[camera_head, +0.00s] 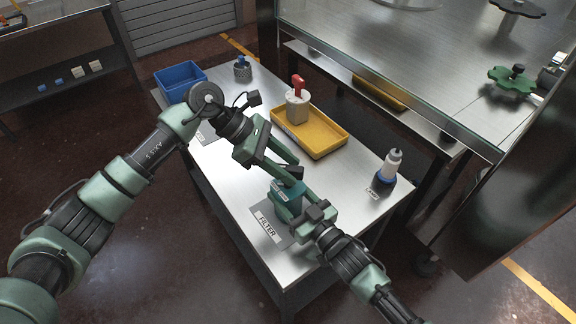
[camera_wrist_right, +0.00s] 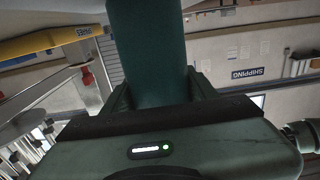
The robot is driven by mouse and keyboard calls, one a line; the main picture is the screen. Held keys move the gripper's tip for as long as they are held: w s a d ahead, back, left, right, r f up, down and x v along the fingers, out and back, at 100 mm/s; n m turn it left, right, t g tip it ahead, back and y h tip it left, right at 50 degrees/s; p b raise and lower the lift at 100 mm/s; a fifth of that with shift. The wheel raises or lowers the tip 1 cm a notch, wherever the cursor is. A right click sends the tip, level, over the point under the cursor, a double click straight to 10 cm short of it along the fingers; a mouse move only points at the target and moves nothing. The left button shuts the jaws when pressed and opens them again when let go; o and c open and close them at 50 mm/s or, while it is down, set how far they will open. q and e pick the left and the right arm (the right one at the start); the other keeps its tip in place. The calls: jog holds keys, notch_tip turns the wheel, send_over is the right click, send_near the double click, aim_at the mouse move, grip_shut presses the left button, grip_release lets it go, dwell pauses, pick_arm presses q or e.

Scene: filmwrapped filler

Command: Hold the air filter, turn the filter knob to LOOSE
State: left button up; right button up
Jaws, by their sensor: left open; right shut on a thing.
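The air filter (camera_head: 287,203) is a teal body standing near the front of the steel table, behind the FILTER label (camera_head: 268,227). My right gripper (camera_head: 302,209) is shut on it from the right. In the right wrist view the filter's teal side (camera_wrist_right: 147,50) fills the space between the fingers. My left gripper (camera_head: 285,167) is open and points down at the top of the filter. A dark part, apparently the filter knob (camera_head: 294,172), shows between or beside its fingers. Its marking and setting cannot be read, and contact is unclear.
A yellow tray (camera_head: 322,148) holds a beige container with a red top (camera_head: 298,99). A blue bin (camera_head: 180,80) and a grey knurled piece (camera_head: 242,70) stand at the back. A white bottle with a blue base (camera_head: 389,167) stands at the right corner. The table's right front is clear.

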pick_arm(q)
jog(key=shift+d+f, duration=0.1)
jog(key=shift+d, duration=0.05)
pick_arm(e)
jog(key=shift+r, duration=0.15)
pick_arm(q)
jog(key=shift+c, duration=0.3)
grip_shut()
